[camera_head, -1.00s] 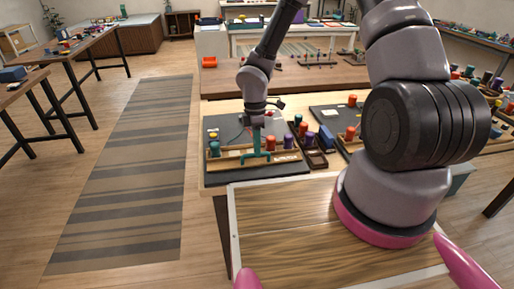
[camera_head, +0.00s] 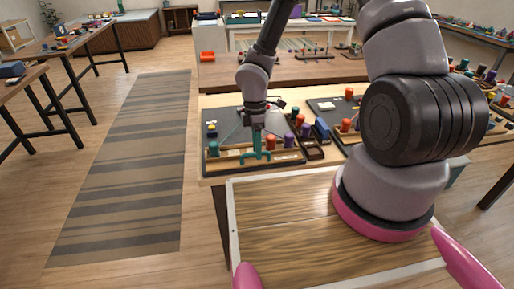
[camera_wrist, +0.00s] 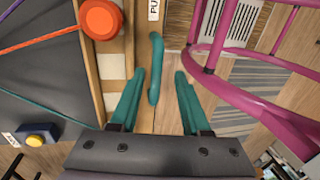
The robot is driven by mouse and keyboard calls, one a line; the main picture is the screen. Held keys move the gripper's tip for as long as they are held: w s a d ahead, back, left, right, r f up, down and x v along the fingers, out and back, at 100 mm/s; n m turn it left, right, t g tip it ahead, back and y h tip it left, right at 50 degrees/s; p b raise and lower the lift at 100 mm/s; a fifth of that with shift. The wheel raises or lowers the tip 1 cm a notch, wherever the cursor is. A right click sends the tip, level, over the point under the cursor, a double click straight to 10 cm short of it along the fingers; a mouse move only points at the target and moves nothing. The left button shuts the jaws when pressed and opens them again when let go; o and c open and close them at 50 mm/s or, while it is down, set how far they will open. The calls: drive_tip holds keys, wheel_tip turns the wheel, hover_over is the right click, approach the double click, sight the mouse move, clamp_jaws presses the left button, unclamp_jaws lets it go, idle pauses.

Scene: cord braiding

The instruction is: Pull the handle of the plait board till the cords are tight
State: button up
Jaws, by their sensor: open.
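The plait board (camera_head: 226,130) is a dark panel with a wooden front rail, lying near the front edge of the table. Its handle (camera_wrist: 156,68) is a curved teal bar beside the wooden rail in the wrist view. My gripper (camera_head: 256,158) is teal, points down at the board's front rail, and is open. In the wrist view its fingers (camera_wrist: 159,76) stand on either side of the handle, with gaps on both sides. An orange cord (camera_wrist: 38,39) and a teal cord (camera_wrist: 45,107) run across the dark panel. Their tightness is hard to judge.
An orange peg (camera_wrist: 100,18) stands on the rail close to my left finger. A yellow button on a blue block (camera_wrist: 38,137) sits on the panel. A small wooden tray (camera_head: 311,149) and a second board (camera_head: 325,106) lie to the right. Open floor shows left of the table.

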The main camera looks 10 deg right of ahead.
wheel_tip(320, 180, up, 11)
drive_tip(key=w, duration=0.2)
drive_tip(key=shift+f, duration=0.2)
drive_tip(key=d+r+m+t, duration=0.2)
drive_tip(key=d+r+m, duration=0.35)
drive_tip(key=r, duration=0.35)
drive_tip(key=d+r+m+t, duration=0.2)
drive_tip(key=d+r+m, duration=0.35)
drive_tip(key=r, duration=0.45)
drive_tip(key=s+d+r+m+t+y, duration=0.1)
drive_tip(key=s+r+m+t, duration=0.1)
drive_tip(key=s+r+m, duration=0.3)
drive_tip(key=s+d+r+m+t+y, duration=0.1)
drive_tip(key=s+d+r+m+t, duration=0.1)
drive_tip(key=s+r+m, duration=0.3)
wheel_tip(320, 180, up, 4)
drive_tip(key=shift+s+d+r+m+t, duration=0.15)
drive_tip(key=shift+d+m+t, duration=0.1)
drive_tip(key=shift+m+t, duration=0.5)
